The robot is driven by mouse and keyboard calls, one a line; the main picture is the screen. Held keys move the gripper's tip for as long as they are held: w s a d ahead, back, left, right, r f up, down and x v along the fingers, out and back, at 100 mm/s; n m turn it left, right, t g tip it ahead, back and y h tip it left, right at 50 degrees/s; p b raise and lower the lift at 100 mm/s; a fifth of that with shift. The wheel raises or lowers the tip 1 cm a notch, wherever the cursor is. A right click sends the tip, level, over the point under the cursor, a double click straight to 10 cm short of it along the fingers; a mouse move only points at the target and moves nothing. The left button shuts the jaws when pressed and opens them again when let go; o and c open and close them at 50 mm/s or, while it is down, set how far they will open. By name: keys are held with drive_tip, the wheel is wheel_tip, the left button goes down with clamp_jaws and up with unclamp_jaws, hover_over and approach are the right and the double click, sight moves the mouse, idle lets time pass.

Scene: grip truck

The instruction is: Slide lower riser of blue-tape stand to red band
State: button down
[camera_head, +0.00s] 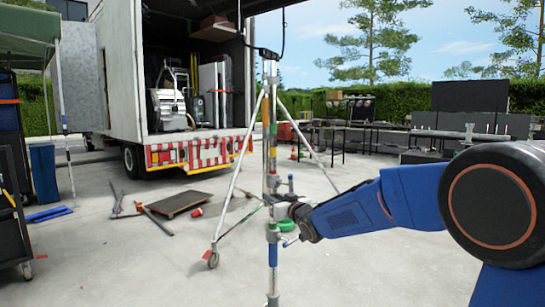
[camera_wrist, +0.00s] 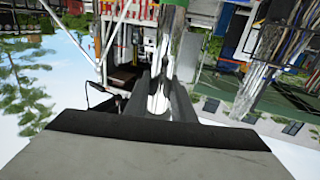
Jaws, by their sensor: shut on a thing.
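The blue-tape stand is a tall metal post in the middle of the head view, with blue tape (camera_head: 273,254) low on its tube. A red-orange band (camera_head: 266,109) shows on the upper part, with yellow below it. My gripper (camera_head: 277,203) is at the post around mid-height, just above a collar with a knob and handle. In the wrist view, my gripper (camera_wrist: 158,88) has its two dark fingers either side of a shiny metal tube (camera_wrist: 172,45), shut on it. My gripper hides part of the post, and the stand's foot is cut off below.
A wheeled tripod leg (camera_head: 226,205) spreads left of the post. A dark board (camera_head: 187,204), bars and a red item lie on the ground behind. An open truck (camera_head: 123,70) stands at the back left. Tables (camera_head: 345,127) stand at the back right.

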sight(275, 155)
drive_tip(key=shift+r, duration=7.8)
drive_tip(key=c, duration=1.3)
unclamp_jaws()
drive_tip(key=shift+s, duration=0.1)
drive_tip(key=shift+f, duration=0.1)
